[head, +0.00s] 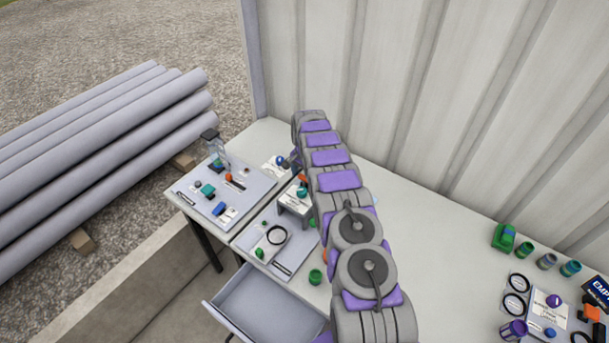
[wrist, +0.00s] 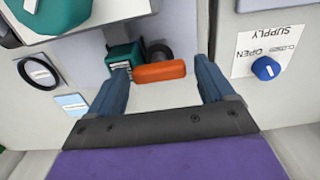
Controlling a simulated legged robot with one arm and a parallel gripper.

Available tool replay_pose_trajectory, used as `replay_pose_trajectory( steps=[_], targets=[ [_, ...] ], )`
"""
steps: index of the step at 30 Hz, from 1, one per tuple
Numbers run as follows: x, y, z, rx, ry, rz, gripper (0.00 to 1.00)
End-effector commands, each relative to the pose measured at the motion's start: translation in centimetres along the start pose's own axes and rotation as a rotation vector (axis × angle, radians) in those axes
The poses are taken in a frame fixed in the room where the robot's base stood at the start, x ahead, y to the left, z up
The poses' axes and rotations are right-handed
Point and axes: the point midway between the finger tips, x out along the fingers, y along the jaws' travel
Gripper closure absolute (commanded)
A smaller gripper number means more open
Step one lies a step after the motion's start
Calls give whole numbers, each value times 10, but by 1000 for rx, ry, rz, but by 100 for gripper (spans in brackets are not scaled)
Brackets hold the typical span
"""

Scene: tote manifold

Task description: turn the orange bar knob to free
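The orange bar knob (wrist: 159,72) lies roughly level in the wrist view, between the fingers of my gripper (wrist: 162,67). The gripper is open, with one blue-grey finger off each end of the bar. The left finger is close to the bar's left end; I cannot tell if they touch. A gap shows on the right. A teal block (wrist: 123,56) with a small label sits beside the bar's left end, and a dark round part (wrist: 159,52) is behind it. In the head view a small orange patch (head: 303,177) shows beside my arm, which hides most of the gripper.
A large teal knob (wrist: 52,14) on a raised white box stands close at upper left. A blue knob (wrist: 266,68) on a SUPPLY label is at right, and a black ring (wrist: 38,73) at left. An open drawer (head: 262,303) juts from the table front.

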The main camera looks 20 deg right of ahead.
Motion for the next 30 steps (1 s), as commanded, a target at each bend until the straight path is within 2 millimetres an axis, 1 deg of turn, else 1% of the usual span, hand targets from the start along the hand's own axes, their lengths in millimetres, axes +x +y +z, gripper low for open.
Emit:
replay_pose_trajectory(
  steps=[1,2,12,15,23,30],
  targets=[
    [0,0,0,0,0,0,23],
    [0,0,0,0,0,0,26],
    [0,0,0,0,0,0,58],
    [0,0,0,0,0,1,67],
    [0,0,1,28,0,1,67],
    [0,-2,2,150,0,1,67]
  ],
)
